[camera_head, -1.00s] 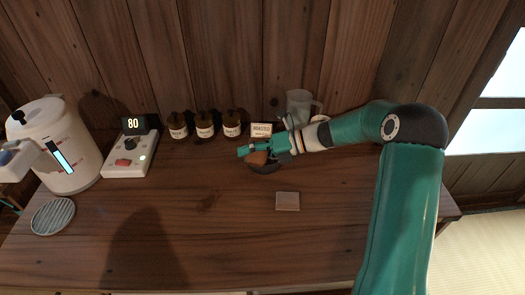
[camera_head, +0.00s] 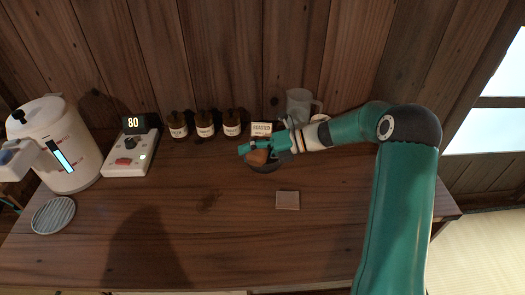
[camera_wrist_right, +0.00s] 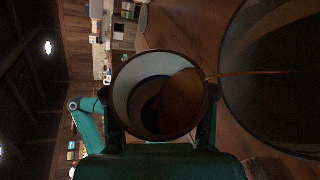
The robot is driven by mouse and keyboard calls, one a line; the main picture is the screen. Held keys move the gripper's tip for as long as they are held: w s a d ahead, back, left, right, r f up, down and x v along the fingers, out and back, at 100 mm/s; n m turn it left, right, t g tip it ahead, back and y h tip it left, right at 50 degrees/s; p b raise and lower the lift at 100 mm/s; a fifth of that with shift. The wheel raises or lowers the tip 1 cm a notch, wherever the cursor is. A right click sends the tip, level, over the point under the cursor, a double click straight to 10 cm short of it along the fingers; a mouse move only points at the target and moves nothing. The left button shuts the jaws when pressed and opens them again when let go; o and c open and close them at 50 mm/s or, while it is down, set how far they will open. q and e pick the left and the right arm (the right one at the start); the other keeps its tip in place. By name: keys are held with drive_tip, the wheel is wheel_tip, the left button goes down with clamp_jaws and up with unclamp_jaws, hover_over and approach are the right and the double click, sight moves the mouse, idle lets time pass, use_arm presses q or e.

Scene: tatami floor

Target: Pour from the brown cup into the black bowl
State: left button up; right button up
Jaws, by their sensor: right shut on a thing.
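My right gripper (camera_head: 252,148) is shut on the brown cup (camera_head: 257,157), which is tilted over the black bowl (camera_head: 265,170). In the right wrist view the cup (camera_wrist_right: 122,88) shows its pale inside, with brown liquid at its lower side. A thin brown stream runs from its rim toward the dark inside of the bowl (camera_wrist_right: 275,95). In the head view the bowl is partly hidden behind the cup and gripper. The liquid level in the bowl is too dark to tell. My left gripper is not seen in the head view.
A small label card (camera_head: 261,129), a glass mug (camera_head: 298,104) and several brown jars (camera_head: 204,124) stand behind the bowl. A white kettle (camera_head: 62,145), a control box (camera_head: 132,155) and a striped coaster (camera_head: 54,215) are at left. A small tan square (camera_head: 287,200) lies in front.

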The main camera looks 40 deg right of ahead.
drive_tip(key=shift+f+m, duration=0.2)
drive_tip(key=shift+m, duration=0.1)
idle(0.4)
drive_tip(key=shift+w+d+r, duration=0.1)
drive_tip(key=shift+r, duration=0.05)
drive_tip(key=shift+w+d+r+m+y+p, duration=0.25)
drive_tip(key=shift+w+d+m+y+p, duration=0.35)
drive_tip(key=shift+p, duration=1.65)
drive_tip(key=shift+s, duration=0.1)
drive_tip(key=shift+d+r+m+y+p, duration=0.2)
drive_tip(key=shift+m+p, duration=0.35)
drive_tip(key=shift+p, duration=0.5)
drive_tip(key=shift+d+r+m+y+p, duration=0.1)
drive_tip(key=shift+r+m+y+p, duration=0.15)
drive_tip(key=shift+m+p, duration=0.55)
